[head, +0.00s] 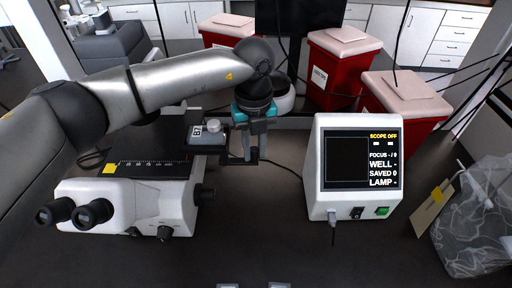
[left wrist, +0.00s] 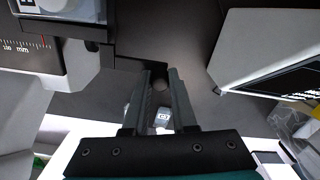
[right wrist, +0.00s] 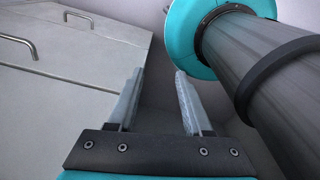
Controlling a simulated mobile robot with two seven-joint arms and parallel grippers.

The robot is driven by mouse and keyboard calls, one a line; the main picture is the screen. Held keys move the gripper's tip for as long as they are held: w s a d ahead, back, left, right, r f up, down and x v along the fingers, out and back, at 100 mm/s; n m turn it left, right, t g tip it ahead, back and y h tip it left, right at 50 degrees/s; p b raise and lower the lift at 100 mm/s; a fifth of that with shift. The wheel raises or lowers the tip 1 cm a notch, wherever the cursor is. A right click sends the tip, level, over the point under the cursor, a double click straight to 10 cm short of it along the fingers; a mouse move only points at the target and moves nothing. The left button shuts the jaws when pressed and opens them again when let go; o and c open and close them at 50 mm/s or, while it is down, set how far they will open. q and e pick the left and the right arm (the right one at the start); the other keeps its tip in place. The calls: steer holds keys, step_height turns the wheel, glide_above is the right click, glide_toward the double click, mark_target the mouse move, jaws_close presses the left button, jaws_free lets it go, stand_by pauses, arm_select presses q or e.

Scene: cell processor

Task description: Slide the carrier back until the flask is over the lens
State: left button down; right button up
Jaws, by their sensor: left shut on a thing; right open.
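The flask (head: 202,138), with a pale round cap and a label, sits in the dark carrier (head: 210,149) at the right rear of the microscope (head: 140,208). Part of the flask also shows at the top left of the left wrist view (left wrist: 78,9). My left gripper (head: 254,157) is to the right of the flask, shut on a dark bar (left wrist: 128,63) at the carrier's right side. The fingers hide the gripped end. I cannot make out the lens. My right gripper (right wrist: 158,73) is open and empty, with drawer fronts to its left.
A millimetre scale (head: 150,168) runs along the stage front, beside a yellow tag. The white screen unit (head: 358,167) reads SCOPE OFF and stands right of my left gripper. Red bins (head: 335,75) stand behind. A clear bag (head: 478,220) is at far right.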

arm_select(q)
steer(key=a+b, duration=0.1)
steer(key=a, duration=1.3)
steer(key=shift+w+a+r, duration=0.1)
steer(key=c, duration=0.7)
jaws_free()
step_height(320, 180, up, 15)
steer(key=shift+r+b, duration=0.1)
steer(key=shift+b, duration=0.85)
